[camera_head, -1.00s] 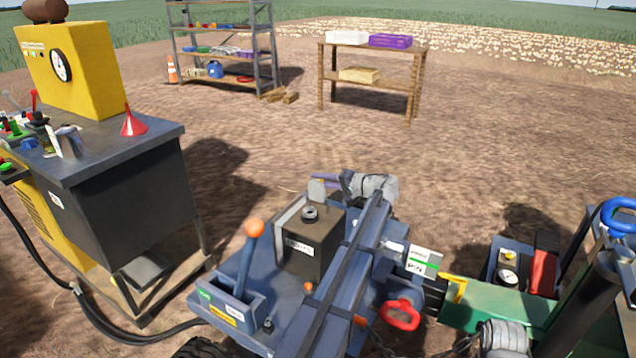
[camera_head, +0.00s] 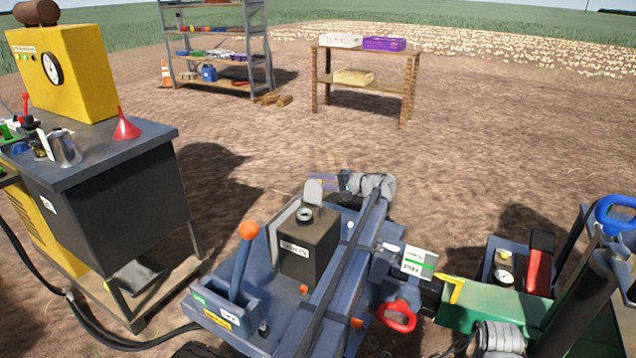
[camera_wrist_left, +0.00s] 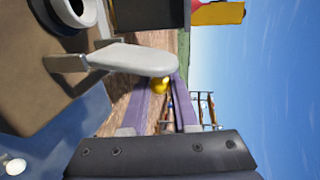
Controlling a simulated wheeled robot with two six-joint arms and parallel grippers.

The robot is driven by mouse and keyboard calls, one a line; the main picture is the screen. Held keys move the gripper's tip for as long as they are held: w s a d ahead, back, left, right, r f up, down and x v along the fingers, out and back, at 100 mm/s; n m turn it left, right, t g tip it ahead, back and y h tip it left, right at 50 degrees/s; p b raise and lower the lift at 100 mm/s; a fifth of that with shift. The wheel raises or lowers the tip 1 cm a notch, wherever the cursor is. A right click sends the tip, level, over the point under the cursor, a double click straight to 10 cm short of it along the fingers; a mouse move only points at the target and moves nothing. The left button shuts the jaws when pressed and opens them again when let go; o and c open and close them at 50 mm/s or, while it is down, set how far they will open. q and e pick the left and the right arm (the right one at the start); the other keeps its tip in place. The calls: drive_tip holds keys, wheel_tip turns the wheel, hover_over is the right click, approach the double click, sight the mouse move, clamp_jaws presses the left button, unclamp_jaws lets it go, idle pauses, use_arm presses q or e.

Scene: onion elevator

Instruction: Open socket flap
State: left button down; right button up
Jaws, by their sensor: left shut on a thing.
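The grey socket flap (camera_head: 313,191) stands raised above the round socket opening (camera_head: 304,214) on the brown-topped dark box (camera_head: 310,246). In the left wrist view the pale rounded flap (camera_wrist_left: 135,57) reaches from its hinge beside the ring-shaped socket (camera_wrist_left: 75,10) to between the purple fingers. My left gripper (camera_head: 324,182) is behind the flap in the head view. It is shut on the flap's end, and its fingers also show in the left wrist view (camera_wrist_left: 165,95). My right gripper is not in view.
A lever with an orange knob (camera_head: 249,230) stands left of the box. Dark blue bars cross the machine right of the box, with a red ring (camera_head: 396,316) beyond. A dark bench with a red funnel (camera_head: 126,125) is at the left.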

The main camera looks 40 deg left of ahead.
use_arm(q)
drive_tip(key=c, duration=0.7)
unclamp_jaws()
drive_tip(key=p+v, duration=0.1)
drive_tip(key=v, duration=0.7)
drive_tip(key=shift+f, duration=0.1)
